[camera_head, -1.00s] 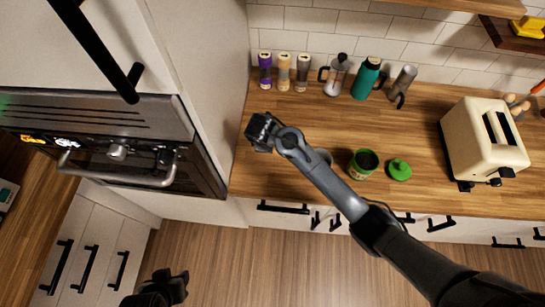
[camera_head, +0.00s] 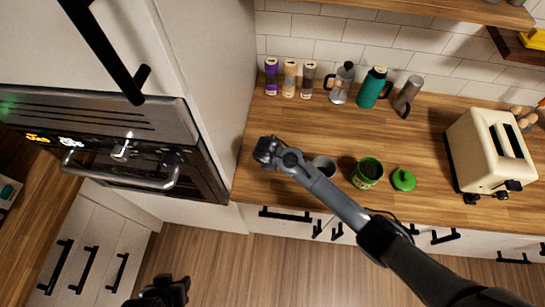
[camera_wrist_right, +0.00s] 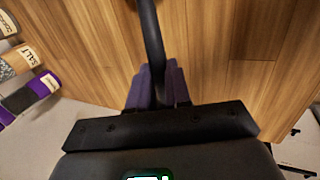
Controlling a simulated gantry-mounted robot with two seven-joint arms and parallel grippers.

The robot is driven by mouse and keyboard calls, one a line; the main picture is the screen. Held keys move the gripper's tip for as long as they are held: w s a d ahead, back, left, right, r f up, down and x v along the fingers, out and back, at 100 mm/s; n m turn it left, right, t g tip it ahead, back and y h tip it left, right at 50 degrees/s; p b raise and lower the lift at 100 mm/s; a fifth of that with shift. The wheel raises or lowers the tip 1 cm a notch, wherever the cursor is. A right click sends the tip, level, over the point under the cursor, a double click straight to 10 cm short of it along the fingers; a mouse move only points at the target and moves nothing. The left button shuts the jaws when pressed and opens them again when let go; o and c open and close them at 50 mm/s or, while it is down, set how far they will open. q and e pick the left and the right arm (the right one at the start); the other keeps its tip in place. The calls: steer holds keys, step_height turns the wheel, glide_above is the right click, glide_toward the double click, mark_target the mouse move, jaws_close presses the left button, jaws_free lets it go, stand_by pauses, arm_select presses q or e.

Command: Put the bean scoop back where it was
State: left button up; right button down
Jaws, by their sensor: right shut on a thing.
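My right gripper (camera_head: 265,151) is over the left part of the wooden counter. In the right wrist view, its purple fingers (camera_wrist_right: 157,88) are shut on a thin black handle (camera_wrist_right: 150,40), which fits the bean scoop. The scoop's bowl is out of sight in both views. A green canister (camera_head: 367,173) stands open with dark contents, right of my right forearm. Its green lid (camera_head: 403,180) lies on the counter beside it. My left gripper (camera_head: 171,290) is low over the floor, dark and empty-looking; its jaws are unclear.
A grey cup (camera_head: 324,164) stands beside my right forearm, partly hidden. Spice jars (camera_head: 290,78), a French press (camera_head: 341,84), a green bottle (camera_head: 373,88) and a grey tumbler (camera_head: 409,93) line the wall. A cream toaster (camera_head: 487,150) stands right. An oven (camera_head: 120,150) is left.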

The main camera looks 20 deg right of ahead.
steer(key=shift+f, duration=0.15)
steer(key=c, duration=1.1)
jaws_free()
steer(key=shift+o, duration=0.2)
steer(key=v, duration=1.2)
steer(key=s+d+f+m+y, duration=0.1)
steer(key=s+f+m, duration=0.1)
steer(key=s, duration=0.5)
steer(key=s+d+f+m+y, duration=0.1)
steer(key=s+d+f+m, duration=0.15)
steer(key=s, duration=0.35)
steer(key=s+d+r+m, duration=0.1)
steer(key=s+d+m, duration=0.2)
steer(key=s, duration=0.4)
steer(key=s+d+r+m, duration=0.1)
steer(key=s+d+m, duration=0.2)
steer(key=s, duration=0.4)
steer(key=shift+d+r+p, duration=0.2)
steer(key=shift+r+p, duration=0.2)
steer(key=shift+s, duration=0.1)
